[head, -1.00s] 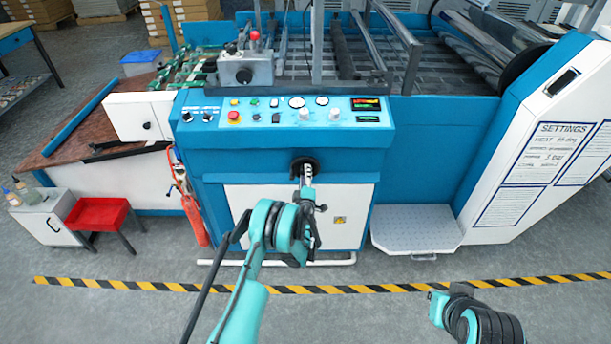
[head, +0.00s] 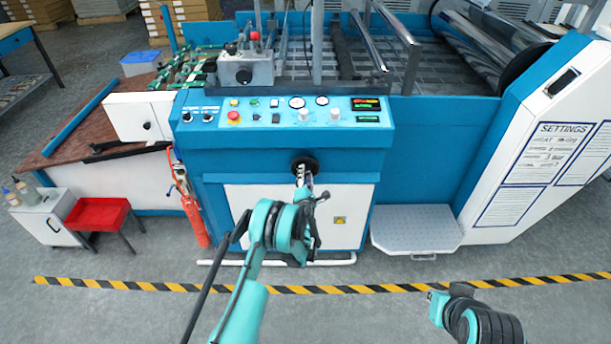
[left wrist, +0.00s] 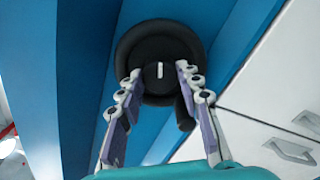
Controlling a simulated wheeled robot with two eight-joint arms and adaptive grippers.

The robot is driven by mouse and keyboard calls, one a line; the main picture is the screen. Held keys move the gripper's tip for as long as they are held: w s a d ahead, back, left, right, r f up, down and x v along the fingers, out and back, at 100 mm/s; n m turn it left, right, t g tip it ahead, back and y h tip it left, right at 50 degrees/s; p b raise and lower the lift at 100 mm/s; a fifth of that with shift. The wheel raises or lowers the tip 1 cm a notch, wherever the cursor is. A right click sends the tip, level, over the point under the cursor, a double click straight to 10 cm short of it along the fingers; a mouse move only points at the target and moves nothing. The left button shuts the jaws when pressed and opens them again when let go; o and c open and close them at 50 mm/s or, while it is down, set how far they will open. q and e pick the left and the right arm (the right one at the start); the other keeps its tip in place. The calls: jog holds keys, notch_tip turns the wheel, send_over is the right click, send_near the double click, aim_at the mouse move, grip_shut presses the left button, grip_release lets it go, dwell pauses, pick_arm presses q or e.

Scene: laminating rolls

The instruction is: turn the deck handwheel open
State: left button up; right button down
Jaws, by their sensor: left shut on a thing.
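The deck handwheel is a small black round wheel (head: 304,163) on the blue front of the machine, below the control panel. In the left wrist view the handwheel (left wrist: 160,55) shows face on, with a pale mark at its hub and a dark grip sticking out at the lower right. My left gripper (head: 303,177) is at the wheel, and its two fingers (left wrist: 159,73) straddle the hub side of it, shut on the wheel. The exact finger contact is partly hidden. My right arm's end (head: 440,305) shows at the lower right, away from the machine; its jaws cannot be made out.
The control panel (head: 280,110) with buttons and dials is above the wheel. A white cabinet door (head: 345,220) is below. A grey step (head: 415,228) stands to the right, and a red stool (head: 97,212) and red extinguisher (head: 194,220) to the left. Floor before the striped line is clear.

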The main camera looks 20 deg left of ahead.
pick_arm(q)
jog(key=n, duration=1.2)
dwell(0.5)
jog(key=o, duration=1.2)
jog(key=shift+c, duration=0.2)
